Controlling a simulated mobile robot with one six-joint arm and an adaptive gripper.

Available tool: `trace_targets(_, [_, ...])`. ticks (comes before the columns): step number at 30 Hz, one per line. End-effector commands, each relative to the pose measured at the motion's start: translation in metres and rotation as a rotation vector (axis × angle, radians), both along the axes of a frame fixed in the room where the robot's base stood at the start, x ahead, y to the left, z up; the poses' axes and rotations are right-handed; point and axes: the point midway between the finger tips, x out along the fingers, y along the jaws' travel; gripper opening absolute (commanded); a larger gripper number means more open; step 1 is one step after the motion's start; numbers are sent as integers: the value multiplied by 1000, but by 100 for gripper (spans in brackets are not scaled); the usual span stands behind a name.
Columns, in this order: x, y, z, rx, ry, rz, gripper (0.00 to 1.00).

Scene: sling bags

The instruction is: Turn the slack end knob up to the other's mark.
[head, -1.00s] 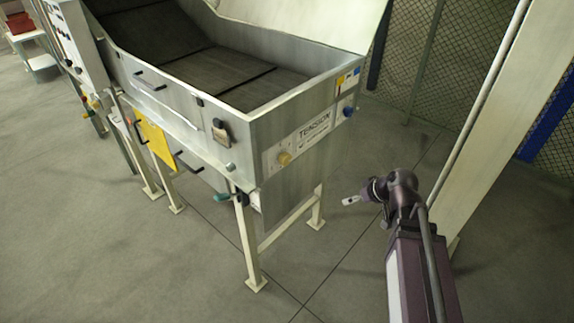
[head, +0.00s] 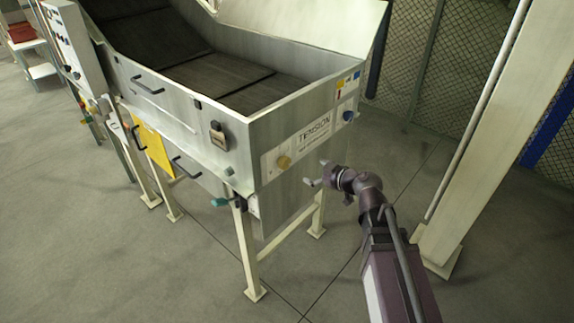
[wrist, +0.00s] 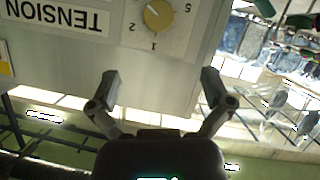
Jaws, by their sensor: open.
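A yellow knob (head: 284,162) sits at the left end of the TENSION panel (head: 315,133) on the machine's end wall. A blue knob (head: 348,116) sits at its right end. In the wrist view the panel is upside down; the yellow knob (wrist: 158,16) is at the top, on a pale dial with 1, 2 and 5 readable.
The machine's open metal trough (head: 265,85) stands above the panel, on pale legs (head: 248,255). A teal-handled lever (head: 222,201) sticks out below left. A thick cream post (head: 480,140) rises right of my arm. The floor between is clear.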

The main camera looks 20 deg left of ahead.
Motion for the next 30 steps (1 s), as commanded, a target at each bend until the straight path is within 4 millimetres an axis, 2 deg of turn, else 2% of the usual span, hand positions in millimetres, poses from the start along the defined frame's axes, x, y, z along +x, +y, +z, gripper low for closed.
trace_targets(11, [8, 13, -8, -1, 1, 1, 100])
trace_targets(30, [49, 89, -43, -2, 1, 3, 100])
